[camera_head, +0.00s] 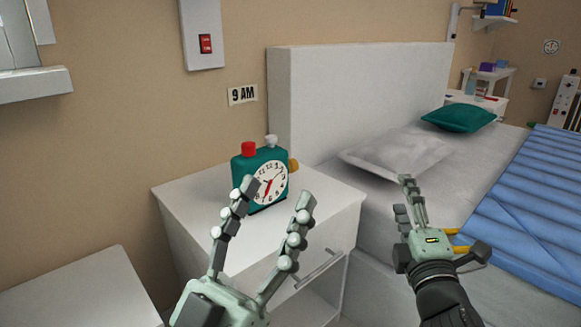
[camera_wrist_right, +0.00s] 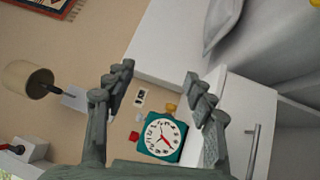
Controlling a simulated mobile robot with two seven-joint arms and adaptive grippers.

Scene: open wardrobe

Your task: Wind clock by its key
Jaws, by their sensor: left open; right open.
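The clock (camera_head: 243,171) is a teal box with a white dial and red hand, upright on the white nightstand (camera_head: 185,188). It has a red button and a pale knob on top. A gold key (camera_head: 294,165) sticks out of its right side. The clock (camera_wrist_right: 174,154) and gold key (camera_wrist_right: 171,107) also show in the right wrist view, rotated. My left gripper (camera_head: 279,194) is open in front of the clock, its fingers overlapping the clock's lower part in view. My right gripper (camera_head: 403,196) is open and empty, right of the nightstand, before the bed; its fingers (camera_wrist_right: 159,76) also show.
The white headboard (camera_head: 360,95) rises behind the nightstand. The bed with a pale pillow (camera_head: 385,152) and blue cover (camera_head: 540,200) is at the right. A white surface (camera_head: 80,295) stands at lower left.

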